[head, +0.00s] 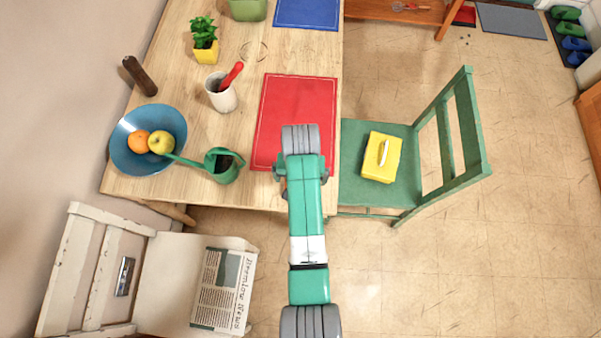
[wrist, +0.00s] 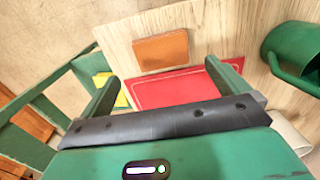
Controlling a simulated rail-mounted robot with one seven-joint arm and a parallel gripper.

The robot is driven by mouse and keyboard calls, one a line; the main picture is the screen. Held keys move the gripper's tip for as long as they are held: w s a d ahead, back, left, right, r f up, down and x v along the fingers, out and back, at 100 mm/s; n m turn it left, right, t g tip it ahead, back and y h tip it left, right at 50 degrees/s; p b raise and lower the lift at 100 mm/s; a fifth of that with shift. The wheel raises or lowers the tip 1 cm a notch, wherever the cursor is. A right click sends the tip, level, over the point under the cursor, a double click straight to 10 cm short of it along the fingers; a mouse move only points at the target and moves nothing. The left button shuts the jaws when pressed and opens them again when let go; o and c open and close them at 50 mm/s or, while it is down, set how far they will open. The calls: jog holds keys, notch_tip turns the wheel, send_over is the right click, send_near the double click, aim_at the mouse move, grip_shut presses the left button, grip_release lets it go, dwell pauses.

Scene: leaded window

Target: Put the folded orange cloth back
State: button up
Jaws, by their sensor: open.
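The folded orange cloth (wrist: 161,50) lies flat on the wooden table in the wrist view, just past the edge of the red mat (wrist: 172,89). In the head view my arm hides the cloth, and the red mat (head: 296,112) shows partly behind my gripper (head: 302,170). In the wrist view my gripper (wrist: 162,72) is open, with its two green fingers spread apart and nothing between them. The cloth appears beyond the fingertips, between them in the picture; I cannot tell the exact height.
A green watering can (head: 224,166) stands left of my gripper, near a blue fruit bowl (head: 120,155) and a white cup (head: 219,98). At right, a green chair (head: 410,195) holds a yellow box (head: 381,157). A white chair (head: 170,275) with a newspaper (head: 222,290) stands below the table.

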jog(key=shift+r, duration=1.85)
jog(key=w+a+r+t, duration=0.1)
jog(key=w+r+t, duration=0.6)
jog(key=r, duration=0.7)
jog(key=w+r+n+t, duration=0.1)
jog(key=w+r+t, duration=0.15)
jog(key=r, duration=0.75)
jog(key=w+r+t, duration=0.1)
jog(key=r+t, duration=0.3)
jog(key=r, duration=0.6)
jog(key=s+r+t, duration=0.5)
jog(key=s+r, duration=0.4)
jog(key=r, duration=0.5)
jog(key=s+r+t, duration=0.6)
jog(key=s+r, duration=0.3)
jog(key=r, duration=0.6)
jog(key=shift+s+d, duration=0.15)
jog(key=shift+d, duration=0.3)
jog(key=shift+t, duration=0.25)
